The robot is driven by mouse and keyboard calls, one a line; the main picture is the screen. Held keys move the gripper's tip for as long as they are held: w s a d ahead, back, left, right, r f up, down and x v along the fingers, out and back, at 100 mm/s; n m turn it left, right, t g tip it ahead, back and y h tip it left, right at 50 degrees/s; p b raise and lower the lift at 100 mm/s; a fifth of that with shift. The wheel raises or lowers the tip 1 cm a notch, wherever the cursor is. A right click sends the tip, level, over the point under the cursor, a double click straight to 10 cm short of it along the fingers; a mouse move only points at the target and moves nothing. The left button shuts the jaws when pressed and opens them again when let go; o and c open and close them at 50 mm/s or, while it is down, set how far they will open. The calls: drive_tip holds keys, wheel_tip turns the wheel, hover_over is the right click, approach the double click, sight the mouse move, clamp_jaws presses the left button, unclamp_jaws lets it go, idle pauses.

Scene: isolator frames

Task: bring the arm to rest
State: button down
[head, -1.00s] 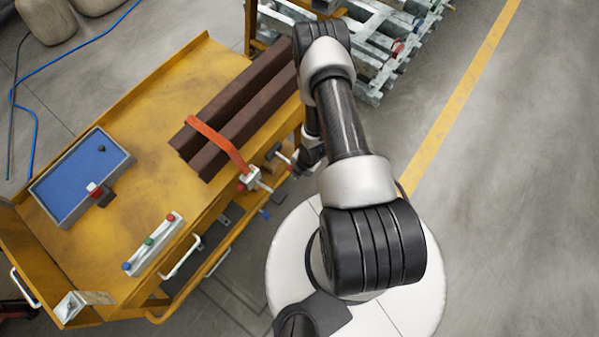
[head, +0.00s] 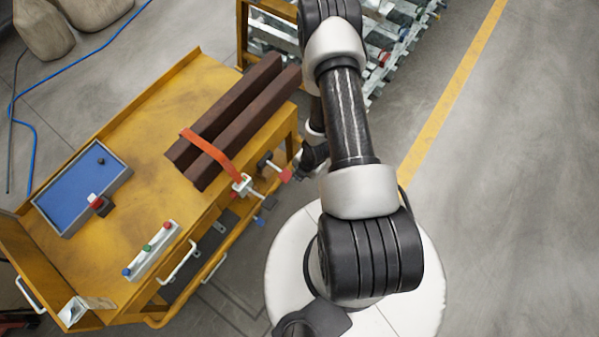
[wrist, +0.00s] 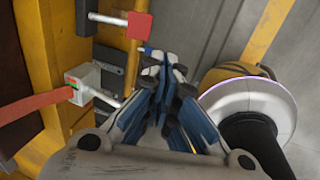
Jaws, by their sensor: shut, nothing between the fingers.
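My gripper (wrist: 170,70) shows in the wrist view with its blue-grey fingers closed together and nothing between them. It hangs beside the yellow cart (wrist: 60,125), near a red square handle (wrist: 139,25) on the cart's side; I cannot tell the exact gap. In the head view my arm reaches up from my white round base along the cart's right side. My gripper there is mostly hidden behind the arm, near the clamp hardware.
The yellow cart (head: 130,240) bears dark brown bars (head: 235,125), an orange strap (head: 212,155) with a white clamp (head: 242,186), a blue tray (head: 75,200) and a button strip (head: 152,250). A metal rack (head: 395,50) stands behind. The floor (head: 500,220) at right is clear.

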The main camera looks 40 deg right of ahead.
idle(0.3)
drive_tip(key=w+r+m+h, duration=0.1)
drive_tip(key=w+r+m, duration=0.15)
drive_tip(key=r, duration=0.75)
drive_tip(key=w+r+m+h, duration=0.15)
drive_tip(key=r+m, duration=0.25)
drive_tip(key=r, duration=0.6)
drive_tip(key=w+r+m, duration=0.3)
drive_tip(key=r, duration=0.8)
drive_tip(key=s+a+r+m+t, duration=0.1)
drive_tip(key=s+a+r+m, duration=0.2)
drive_tip(key=r, duration=0.3)
drive_tip(key=s+a+r+m, duration=0.3)
drive_tip(key=r, duration=0.4)
drive_tip(key=s+a+r+m, duration=0.3)
drive_tip(key=s+r, duration=0.1)
drive_tip(key=s, duration=0.2)
drive_tip(key=s+a+r+m+t+y, duration=0.1)
drive_tip(key=s+a+r+m, duration=0.2)
drive_tip(key=s, duration=0.3)
drive_tip(key=shift+s+a+r, duration=0.15)
drive_tip(key=shift+s+r, duration=0.2)
drive_tip(key=shift+r, duration=0.05)
drive_tip(key=shift+m+y, duration=0.25)
